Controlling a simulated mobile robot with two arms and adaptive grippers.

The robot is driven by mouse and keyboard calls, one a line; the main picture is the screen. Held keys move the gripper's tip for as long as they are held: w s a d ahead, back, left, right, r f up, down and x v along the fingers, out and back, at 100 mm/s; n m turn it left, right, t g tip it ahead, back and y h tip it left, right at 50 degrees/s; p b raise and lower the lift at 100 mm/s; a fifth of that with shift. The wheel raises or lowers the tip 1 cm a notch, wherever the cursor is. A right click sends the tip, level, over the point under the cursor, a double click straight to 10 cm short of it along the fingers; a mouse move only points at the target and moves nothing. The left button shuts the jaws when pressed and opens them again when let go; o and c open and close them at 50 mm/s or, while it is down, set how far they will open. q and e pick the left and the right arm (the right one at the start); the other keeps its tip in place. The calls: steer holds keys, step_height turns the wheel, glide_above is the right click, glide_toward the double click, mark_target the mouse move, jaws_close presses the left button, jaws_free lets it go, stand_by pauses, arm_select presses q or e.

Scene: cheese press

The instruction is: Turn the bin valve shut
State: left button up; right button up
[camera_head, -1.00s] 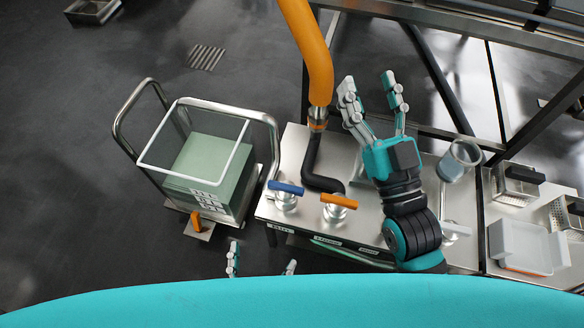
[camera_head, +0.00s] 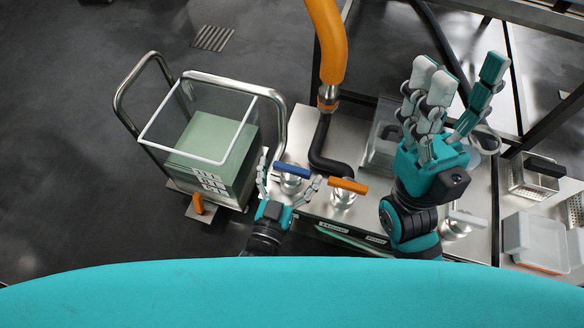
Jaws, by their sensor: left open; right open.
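An orange lever (camera_head: 198,203) sits on a small plate at the front foot of the clear-walled bin (camera_head: 240,117), which holds a pale green block (camera_head: 207,142). On the steel bench stand a blue-handled valve (camera_head: 293,171) and an orange-handled valve (camera_head: 347,186), both handles lying roughly left to right. My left gripper (camera_head: 287,177) is open, with its fingers on either side of the blue handle's left part; I cannot tell whether they touch it. My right gripper (camera_head: 458,85) is open and empty, above the bench, fingers pointing up the picture.
A tube cart frame (camera_head: 126,101) surrounds the bin. A thick orange hose (camera_head: 327,45) joins a black pipe (camera_head: 318,140) running down to the bench.

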arm_select(q)
steer(key=shift+x, duration=0.9)
steer(key=shift+c, duration=0.3)
steer(key=c, duration=0.9)
